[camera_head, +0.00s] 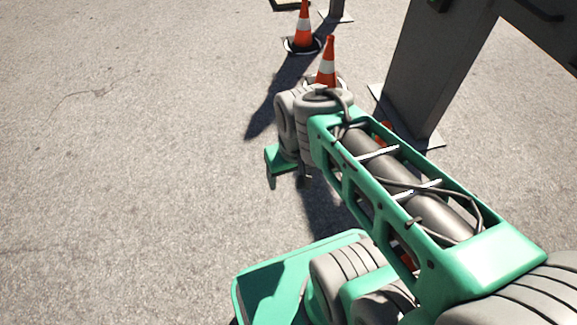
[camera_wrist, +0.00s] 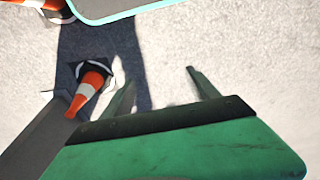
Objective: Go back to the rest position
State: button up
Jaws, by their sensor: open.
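My gripper (camera_wrist: 163,90) shows in the wrist view with its two dark fingers spread apart and nothing between them. Bare pavement lies beyond the fingers. In the head view my green and grey arm reaches forward from the lower right, and its wrist end (camera_head: 284,160) hangs over the pavement. The fingers are mostly hidden there. No cable reel shows clearly in either view.
An orange and white cone (camera_head: 326,65) stands just beyond my arm, with another cone (camera_head: 303,28) behind it. A grey post (camera_head: 425,70) on a flat base plate rises at the right. The pavement (camera_head: 120,180) on the left is clear.

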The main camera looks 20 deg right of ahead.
notch_tip(320, 180, up, 41)
jog(key=w+t+p, duration=0.1)
jog(key=p, duration=3.7)
jog(key=shift+w, duration=0.2)
jog(key=shift+a, duration=0.1)
